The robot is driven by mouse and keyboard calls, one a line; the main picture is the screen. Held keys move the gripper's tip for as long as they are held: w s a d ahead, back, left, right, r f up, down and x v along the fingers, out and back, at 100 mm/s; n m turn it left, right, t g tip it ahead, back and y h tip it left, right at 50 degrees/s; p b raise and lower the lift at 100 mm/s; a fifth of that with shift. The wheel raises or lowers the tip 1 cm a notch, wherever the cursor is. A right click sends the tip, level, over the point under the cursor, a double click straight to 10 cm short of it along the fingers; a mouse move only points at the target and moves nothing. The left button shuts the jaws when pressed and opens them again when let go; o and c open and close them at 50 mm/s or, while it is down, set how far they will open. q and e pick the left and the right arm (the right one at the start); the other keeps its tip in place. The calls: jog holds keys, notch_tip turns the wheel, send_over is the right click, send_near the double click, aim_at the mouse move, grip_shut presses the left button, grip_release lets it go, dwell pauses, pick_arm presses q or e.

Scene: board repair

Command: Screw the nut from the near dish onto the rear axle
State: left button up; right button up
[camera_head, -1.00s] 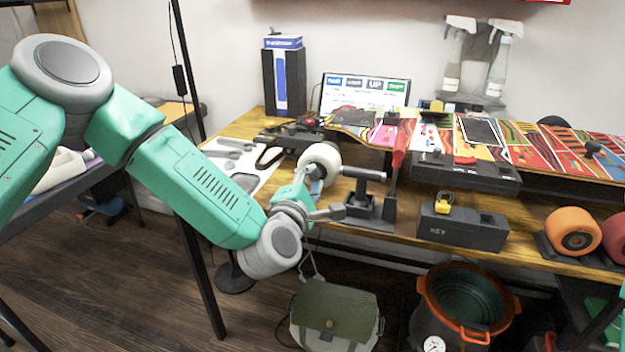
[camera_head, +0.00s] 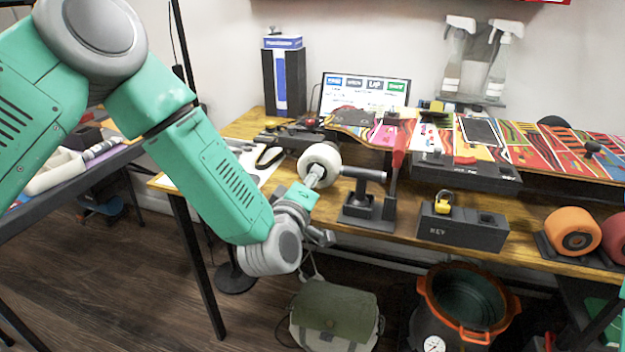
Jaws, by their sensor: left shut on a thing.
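A white wheel (camera_head: 323,156) sits at the left end of the skateboard (camera_head: 375,128) on the wooden bench. My left gripper (camera_head: 315,179) points up at the wheel's near face, with its fingertips at the hub. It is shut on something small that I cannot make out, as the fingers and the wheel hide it. The axle end is hidden there too. I cannot pick out the near dish or a loose nut. My right gripper is out of view.
A black stand with a grey horizontal cylinder (camera_head: 364,174) is close to the right of my left gripper. A black box with a yellow item (camera_head: 443,203) and orange wheels (camera_head: 573,231) stand further right. A bag (camera_head: 334,318) and an orange-rimmed pot (camera_head: 466,305) are below the bench.

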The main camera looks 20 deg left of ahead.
pick_arm(q)
jog(key=shift+f+m, duration=0.1)
jog(key=shift+m, duration=0.9)
jog(key=shift+m, duration=0.7)
jog(key=m, duration=0.4)
jog(key=shift+d, duration=0.1)
jog(key=o, duration=1)
jog(key=shift+c, duration=1)
jog(key=n, duration=0.5)
jog(key=shift+a+n, duration=0.2)
jog(key=shift+n, duration=0.1)
